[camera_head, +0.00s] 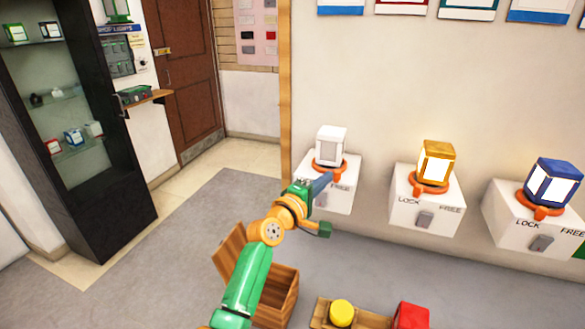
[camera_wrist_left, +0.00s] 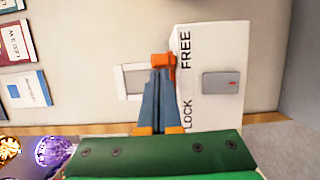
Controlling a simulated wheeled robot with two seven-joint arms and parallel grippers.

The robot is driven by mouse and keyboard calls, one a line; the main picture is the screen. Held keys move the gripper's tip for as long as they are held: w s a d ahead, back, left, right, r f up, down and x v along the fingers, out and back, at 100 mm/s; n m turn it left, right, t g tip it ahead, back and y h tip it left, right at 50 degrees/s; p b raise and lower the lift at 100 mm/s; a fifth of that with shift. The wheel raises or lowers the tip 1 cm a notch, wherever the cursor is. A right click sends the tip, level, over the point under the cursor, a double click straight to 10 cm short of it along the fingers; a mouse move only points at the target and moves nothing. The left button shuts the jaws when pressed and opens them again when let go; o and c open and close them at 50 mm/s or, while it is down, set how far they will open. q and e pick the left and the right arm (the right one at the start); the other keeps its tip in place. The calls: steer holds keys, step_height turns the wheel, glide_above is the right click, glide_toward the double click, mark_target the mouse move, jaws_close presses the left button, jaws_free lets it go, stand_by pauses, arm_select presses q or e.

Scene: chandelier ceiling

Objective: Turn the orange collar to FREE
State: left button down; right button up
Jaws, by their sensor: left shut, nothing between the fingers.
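The white lantern (camera_head: 331,146) sits in an orange collar (camera_head: 341,170) on the left white wall box (camera_head: 342,199). FREE shows on its right; my gripper covers the LOCK side. My left gripper (camera_head: 325,180) is shut and empty, its blue-grey fingers at the collar's front. In the left wrist view, the fingertips (camera_wrist_left: 158,73) reach the collar's orange lug (camera_wrist_left: 163,60), which lies level with FREE, away from LOCK. Whether they touch it, I cannot tell. The fingers hide part of the collar and lantern (camera_wrist_left: 133,80). My right gripper is not in view.
A yellow lantern (camera_head: 436,160) and a blue lantern (camera_head: 552,182) stand on similar boxes to the right. Below are an open wooden crate (camera_head: 280,295), a yellow round object (camera_head: 342,312) and a red box (camera_head: 411,316). A dark glass cabinet (camera_head: 95,200) stands left.

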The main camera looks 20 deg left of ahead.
arm_select(q)
steer(key=shift+d, duration=0.25)
stand_by(0.6)
